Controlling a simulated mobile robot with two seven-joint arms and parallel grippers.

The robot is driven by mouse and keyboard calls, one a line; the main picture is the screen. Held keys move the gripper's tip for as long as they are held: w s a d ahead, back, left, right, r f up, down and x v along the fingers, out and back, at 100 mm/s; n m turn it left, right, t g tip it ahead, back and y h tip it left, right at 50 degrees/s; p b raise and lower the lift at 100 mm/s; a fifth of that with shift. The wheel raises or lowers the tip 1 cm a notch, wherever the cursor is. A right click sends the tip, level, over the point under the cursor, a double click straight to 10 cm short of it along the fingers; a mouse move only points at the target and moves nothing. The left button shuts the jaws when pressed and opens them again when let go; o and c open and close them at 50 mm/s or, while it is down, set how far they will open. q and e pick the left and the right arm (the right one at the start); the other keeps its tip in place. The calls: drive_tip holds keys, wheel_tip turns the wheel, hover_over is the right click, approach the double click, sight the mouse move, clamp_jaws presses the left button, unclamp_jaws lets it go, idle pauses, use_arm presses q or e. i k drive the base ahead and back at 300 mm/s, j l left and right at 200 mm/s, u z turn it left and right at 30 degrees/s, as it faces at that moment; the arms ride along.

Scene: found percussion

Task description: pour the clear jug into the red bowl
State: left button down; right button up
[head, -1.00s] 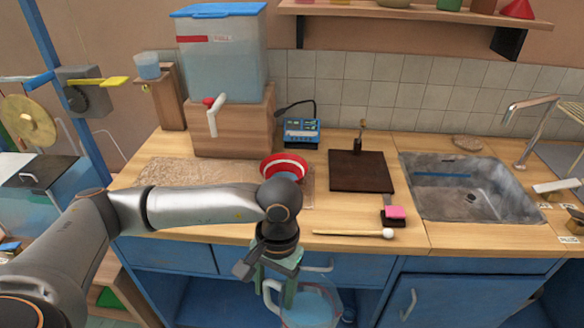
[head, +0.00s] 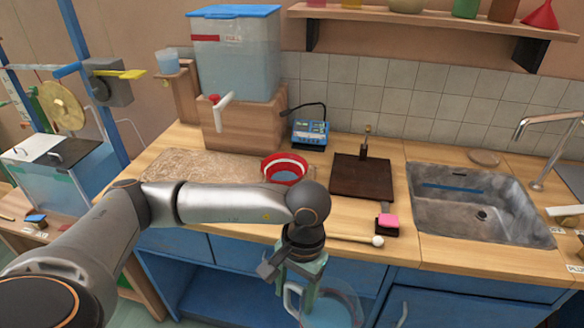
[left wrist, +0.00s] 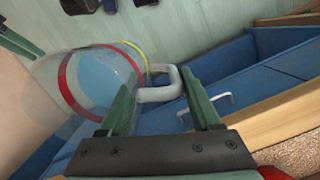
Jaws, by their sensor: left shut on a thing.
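The clear jug (head: 335,303) hangs in front of the blue cabinets, below the counter top, with pale blue liquid inside. It also shows in the left wrist view (left wrist: 98,82), with a red band and a white handle. My left gripper (head: 298,282) is shut on the jug's handle; its green fingers (left wrist: 165,112) lie on either side of the handle in the left wrist view. Blue shows inside the bowl. My right gripper is not in view.
A large blue-lidded water tank (head: 236,60) with a tap stands on a wooden block behind the bowl. A dark board (head: 362,176), a pink sponge (head: 387,220), a mallet (head: 355,239) and a sink (head: 475,205) lie to the right. The counter's front edge runs close to the jug.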

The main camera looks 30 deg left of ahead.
sight(287, 169)
drive_tip(key=i+l, duration=0.1)
drive_tip(key=l, duration=0.45)
drive_tip(key=i+l+u, duration=0.1)
drive_tip(key=l, duration=0.45)
drive_tip(key=i+l+u, duration=0.1)
drive_tip(key=l, duration=0.45)
drive_tip(key=i, duration=0.05)
